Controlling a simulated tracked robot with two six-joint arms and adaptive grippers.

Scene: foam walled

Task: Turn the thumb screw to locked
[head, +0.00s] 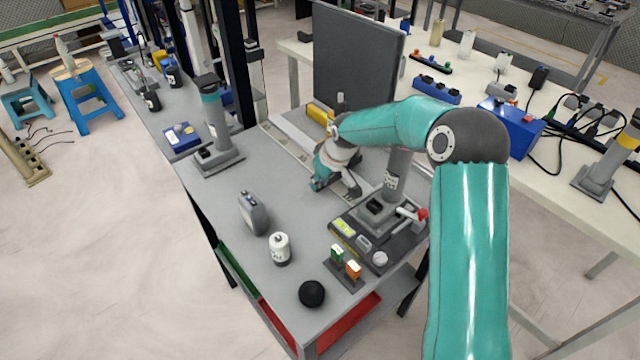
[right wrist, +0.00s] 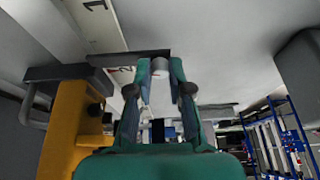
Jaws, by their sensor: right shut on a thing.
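My right gripper (head: 320,182) is low over the grey bench, beside the pale rail. In the right wrist view its two teal fingers (right wrist: 160,72) are closed in on a small grey round knob, which I take to be the thumb screw (right wrist: 160,66). The knob sits at the end of a dark bar, next to a pale strip marked 1 and 2. In the head view the gripper and wrist hide the thumb screw, and I cannot tell which way it is turned. My left gripper does not show.
A yellow block (right wrist: 66,130) stands close beside the gripper. A dark upright panel (head: 358,60) rises behind. The bench's left middle is clear.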

